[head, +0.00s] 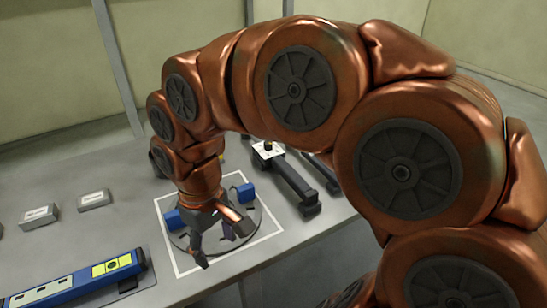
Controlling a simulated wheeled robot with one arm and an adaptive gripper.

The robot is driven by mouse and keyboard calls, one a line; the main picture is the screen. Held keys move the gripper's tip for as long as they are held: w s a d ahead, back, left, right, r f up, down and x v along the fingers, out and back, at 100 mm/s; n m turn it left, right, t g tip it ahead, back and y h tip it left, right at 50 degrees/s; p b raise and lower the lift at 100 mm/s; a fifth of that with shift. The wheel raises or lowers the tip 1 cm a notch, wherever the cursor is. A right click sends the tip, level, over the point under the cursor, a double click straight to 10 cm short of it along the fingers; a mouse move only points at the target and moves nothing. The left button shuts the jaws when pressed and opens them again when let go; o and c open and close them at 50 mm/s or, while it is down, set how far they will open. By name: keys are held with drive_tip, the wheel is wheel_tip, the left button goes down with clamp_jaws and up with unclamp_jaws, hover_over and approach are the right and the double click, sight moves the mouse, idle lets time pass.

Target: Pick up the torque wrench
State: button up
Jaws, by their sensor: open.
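My gripper (222,243) points down over a round grey turret plate (262,222) with blue blocks (245,193) on it. Its fingers are apart. A small dark purplish part shows between or behind the fingers; I cannot tell what it is or whether it touches them. No object is clearly the torque wrench. A long dark tool (292,184) with a thick end lies right of the plate, apart from my gripper. A second dark bar (322,170) beside it is partly hidden by my arm.
A white square outline (179,260) on the grey table (110,165) surrounds the plate. A blue bar with a yellow-green window (80,281) lies at front left. Two small labelled grey blocks (39,216) (94,200) sit at left. A white piece (267,150) is behind. My arm hides the right side.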

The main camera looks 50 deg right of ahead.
drive_tip(key=w+d+r+t, duration=0.1)
drive_tip(key=w+d+r, duration=0.2)
drive_tip(key=w+d, duration=0.55)
drive_tip(key=m, duration=0.5)
hover_over(280, 160)
drive_tip(key=a, duration=0.1)
wheel_tip(280, 160, down, 5)
drive_tip(key=shift+b, duration=0.3)
drive_tip(key=shift+s+d+f, duration=0.1)
drive_tip(key=shift+d+f, duration=0.15)
drive_tip(key=shift+f, duration=0.25)
drive_tip(key=shift+f+p, duration=0.3)
drive_tip(key=shift+f, duration=0.5)
drive_tip(key=shift+d+f+p, duration=0.15)
drive_tip(key=shift+f+p, duration=0.35)
drive_tip(key=shift+f, duration=0.85)
drive_tip(key=shift+d+f+p, duration=0.15)
drive_tip(key=shift+f+p, duration=0.3)
drive_tip(key=shift+f, duration=0.9)
clamp_jaws()
